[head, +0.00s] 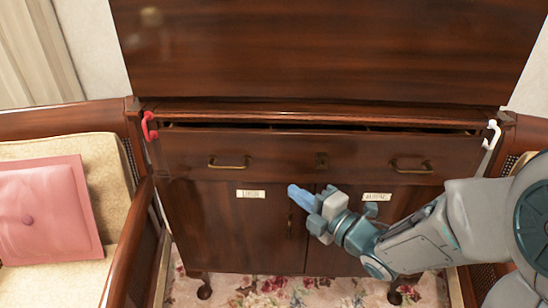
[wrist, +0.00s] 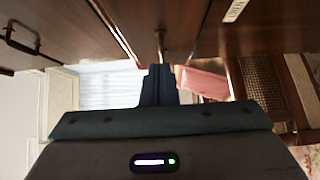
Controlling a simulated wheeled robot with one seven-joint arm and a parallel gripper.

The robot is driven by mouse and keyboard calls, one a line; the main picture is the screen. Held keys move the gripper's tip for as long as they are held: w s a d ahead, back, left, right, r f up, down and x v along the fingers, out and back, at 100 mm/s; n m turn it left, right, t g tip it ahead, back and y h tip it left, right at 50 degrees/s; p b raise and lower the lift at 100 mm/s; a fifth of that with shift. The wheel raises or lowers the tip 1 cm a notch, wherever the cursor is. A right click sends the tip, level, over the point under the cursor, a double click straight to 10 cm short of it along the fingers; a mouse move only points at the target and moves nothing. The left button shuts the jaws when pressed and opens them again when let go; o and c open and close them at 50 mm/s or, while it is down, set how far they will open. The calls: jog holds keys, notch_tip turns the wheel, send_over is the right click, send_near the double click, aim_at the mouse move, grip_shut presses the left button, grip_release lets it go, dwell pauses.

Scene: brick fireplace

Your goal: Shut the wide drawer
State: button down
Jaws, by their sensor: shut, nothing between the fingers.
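The wide drawer (head: 285,147) of the dark wooden cabinet is partly open, with a dark gap along its top edge. It has two brass handles, one at left (head: 229,163) and one at right (head: 411,166). My gripper (head: 297,192) is shut and empty, in front of the cabinet doors just below the drawer front. In the wrist view, my shut fingers (wrist: 158,72) point up the picture, close to the wood. A brass handle (wrist: 20,38) shows there at the left. Whether the fingers touch the cabinet I cannot tell.
A red hook (head: 149,126) and a white hook (head: 491,134) hang at the cabinet's upper corners. Two labelled doors (head: 237,225) are below. A cushioned armchair (head: 110,165) with a pink pillow (head: 45,210) stands left, another chair (head: 530,128) right. A floral rug lies below.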

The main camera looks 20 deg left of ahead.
aim_at(263, 161)
jog(key=x, duration=0.3)
jog(key=w+p+x, duration=0.1)
jog(key=x, duration=0.3)
jog(key=d+p+x, duration=0.1)
jog(key=x, duration=0.2)
jog(key=shift+w+a+f, duration=0.1)
jog(key=shift+w+a, duration=0.1)
jog(key=shift+w, duration=0.15)
jog(key=shift+w+a+p, duration=0.15)
jog(key=shift+w+p, duration=0.15)
jog(key=shift+w, duration=0.25)
